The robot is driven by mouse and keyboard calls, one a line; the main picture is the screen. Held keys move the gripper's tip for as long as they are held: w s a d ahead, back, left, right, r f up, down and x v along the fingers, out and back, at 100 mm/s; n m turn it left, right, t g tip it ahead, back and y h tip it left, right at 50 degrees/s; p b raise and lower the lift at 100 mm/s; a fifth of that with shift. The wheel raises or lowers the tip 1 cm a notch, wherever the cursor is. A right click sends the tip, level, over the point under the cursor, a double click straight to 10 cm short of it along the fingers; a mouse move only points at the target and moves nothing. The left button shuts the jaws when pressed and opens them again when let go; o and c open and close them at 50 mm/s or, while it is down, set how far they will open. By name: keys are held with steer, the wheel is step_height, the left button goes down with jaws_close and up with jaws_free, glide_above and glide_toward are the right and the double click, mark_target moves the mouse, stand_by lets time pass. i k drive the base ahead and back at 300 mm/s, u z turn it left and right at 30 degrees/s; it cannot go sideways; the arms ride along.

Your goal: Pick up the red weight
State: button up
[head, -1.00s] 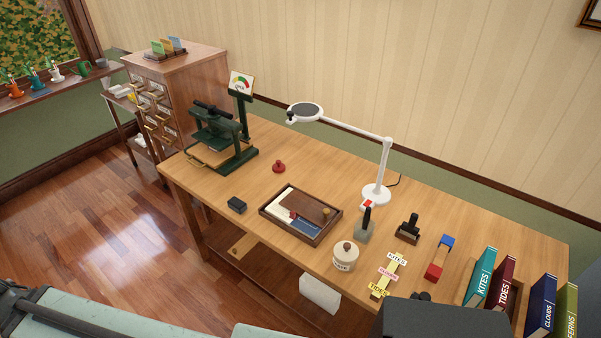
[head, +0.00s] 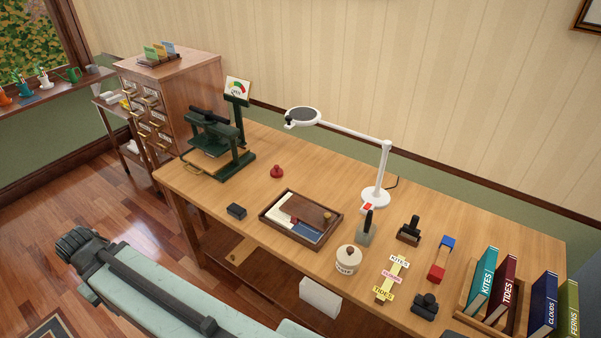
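The red weight (head: 277,172) is a small, round, knob-topped piece. In the head view it stands upright on the wooden table (head: 225,190), right of the dark green press (head: 218,145) and behind the brown tray (head: 300,219). Nothing touches it and its top is clear. My pale green arm (head: 165,290) crosses the lower left of the view, in front of the table and well away from the weight. I cannot make out my gripper's fingers anywhere in this view.
A white magnifier lamp (head: 376,195) arches over the table right of the weight. A small dark block (head: 236,211) lies nearer the front edge. A lidded jar (head: 347,260), word labels (head: 392,277), stamps and books (head: 484,275) fill the right side. Bare tabletop surrounds the weight.

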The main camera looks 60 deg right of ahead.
mark_target(276, 172)
steer(key=z, duration=0.4)
steer(key=i, duration=1)
steer(key=u, duration=0.05)
